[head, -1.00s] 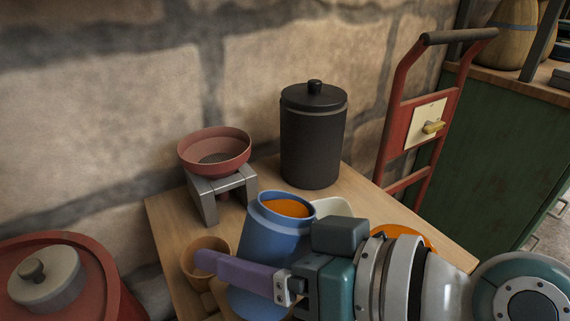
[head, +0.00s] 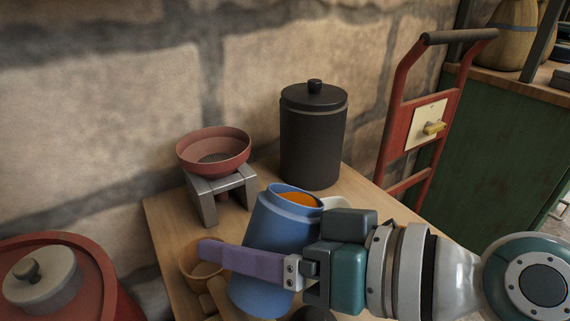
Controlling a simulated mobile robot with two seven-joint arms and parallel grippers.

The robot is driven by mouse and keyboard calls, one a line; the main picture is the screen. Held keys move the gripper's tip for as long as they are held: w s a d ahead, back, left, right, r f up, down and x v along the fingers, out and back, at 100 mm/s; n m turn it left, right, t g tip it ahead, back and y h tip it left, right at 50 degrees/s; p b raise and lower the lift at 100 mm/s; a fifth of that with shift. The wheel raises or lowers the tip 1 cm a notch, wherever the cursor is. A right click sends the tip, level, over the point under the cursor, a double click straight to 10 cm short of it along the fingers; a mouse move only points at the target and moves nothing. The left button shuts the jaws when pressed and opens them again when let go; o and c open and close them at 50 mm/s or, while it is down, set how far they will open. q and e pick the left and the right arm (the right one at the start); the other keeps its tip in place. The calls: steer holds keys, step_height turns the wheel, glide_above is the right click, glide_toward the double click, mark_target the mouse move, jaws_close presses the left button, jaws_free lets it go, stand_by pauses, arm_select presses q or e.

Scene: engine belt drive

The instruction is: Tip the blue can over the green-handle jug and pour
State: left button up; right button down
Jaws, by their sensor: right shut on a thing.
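The blue can (head: 275,225) stands out in the middle of the head view, its mouth leaning to the right. Orange contents show inside, against the right side of the mouth. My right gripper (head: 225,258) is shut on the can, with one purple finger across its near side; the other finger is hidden. No green handle shows, so I cannot pick out the jug; part of the scene is hidden behind my gripper and arm. My left gripper is not in view.
A wooden table (head: 165,225) carries a tan cup (head: 190,262), a red bowl (head: 213,150) on a grey stand (head: 205,200), and a black lidded canister (head: 312,140) at the back. A pale rim (head: 335,203) shows behind the can. A red hand truck (head: 395,120) stands at the right.

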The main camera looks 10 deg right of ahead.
steer(key=shift+w+d+r+m+y+p, duration=0.15)
steer(key=shift+r+m+p, duration=0.1)
steer(key=shift+r, duration=0.25)
steer(key=shift+w+d+r+m+y+p, duration=0.15)
steer(key=shift+r+m+p, duration=0.1)
steer(key=shift+r, duration=0.25)
steer(key=shift+s+f+m+y+b, duration=0.1)
steer(key=shift+f+m+y+b, duration=0.2)
steer(key=shift+m+y+b, duration=0.25)
stand_by(0.9)
steer(key=shift+s+a+r+m+g+p, duration=0.15)
steer(key=shift+r+m+g+p, duration=0.15)
steer(key=shift+r+m, duration=0.3)
stand_by(0.8)
steer(key=shift+f+y, duration=0.25)
steer(key=shift+f, duration=0.1)
steer(key=shift+f+m+y+b, duration=0.3)
steer(key=shift+f+m+b, duration=0.5)
steer(key=shift+b, duration=0.3)
steer(key=shift+r+m+y, duration=0.3)
steer(key=shift+r+m, duration=0.25)
steer(key=shift+r, duration=0.05)
stand_by(1.3)
steer(key=shift+w+r+m, duration=0.2)
steer(key=shift+r+m, duration=0.2)
steer(key=shift+r, duration=0.15)
